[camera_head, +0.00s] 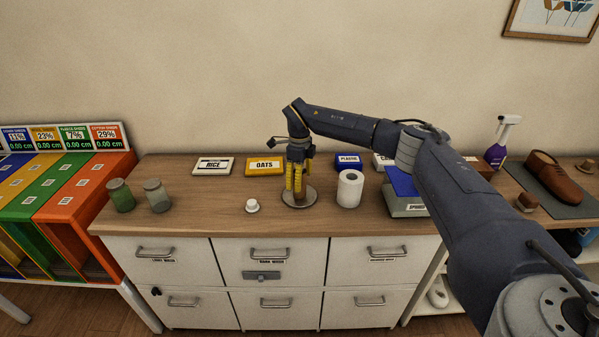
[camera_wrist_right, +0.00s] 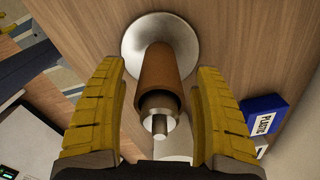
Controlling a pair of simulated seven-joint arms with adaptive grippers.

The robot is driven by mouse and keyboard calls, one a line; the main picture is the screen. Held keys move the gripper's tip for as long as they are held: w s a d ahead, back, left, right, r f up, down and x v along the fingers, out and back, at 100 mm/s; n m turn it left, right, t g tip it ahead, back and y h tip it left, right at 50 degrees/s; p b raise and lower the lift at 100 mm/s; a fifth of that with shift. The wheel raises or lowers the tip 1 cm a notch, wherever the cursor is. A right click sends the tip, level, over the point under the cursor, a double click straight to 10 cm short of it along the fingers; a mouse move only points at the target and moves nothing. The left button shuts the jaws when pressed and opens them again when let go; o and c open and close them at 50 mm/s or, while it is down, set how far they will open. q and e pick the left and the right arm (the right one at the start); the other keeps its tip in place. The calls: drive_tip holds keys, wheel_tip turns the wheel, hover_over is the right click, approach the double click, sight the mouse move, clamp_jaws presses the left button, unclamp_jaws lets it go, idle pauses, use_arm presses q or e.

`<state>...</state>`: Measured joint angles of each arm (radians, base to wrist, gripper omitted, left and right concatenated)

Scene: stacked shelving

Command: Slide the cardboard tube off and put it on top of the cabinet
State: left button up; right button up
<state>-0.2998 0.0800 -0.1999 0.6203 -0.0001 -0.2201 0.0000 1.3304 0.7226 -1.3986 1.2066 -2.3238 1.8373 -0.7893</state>
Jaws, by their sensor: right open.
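The brown cardboard tube (camera_wrist_right: 160,76) stands around a metal post (camera_wrist_right: 158,122) on a round metal base (camera_wrist_right: 188,38) in the right wrist view. The base also shows on the cabinet top in the head view (camera_head: 312,196). My right gripper (camera_head: 297,190) is over the holder from above. In the right wrist view its yellow fingers (camera_wrist_right: 160,95) are open on either side of the tube, with gaps showing. In the head view the fingers mostly hide the tube. The cabinet (camera_head: 225,224) has a wooden top and white drawers. My left gripper is out of view.
A white paper roll (camera_head: 349,189) stands just right of the holder. A small white knob-like piece (camera_head: 252,206) lies to its left. Two jars (camera_head: 157,196) are at the left. The cabinet top between jars and white piece is clear.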

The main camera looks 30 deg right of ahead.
drive_tip(key=shift+f, duration=0.35)
drive_tip(key=c, duration=1.3)
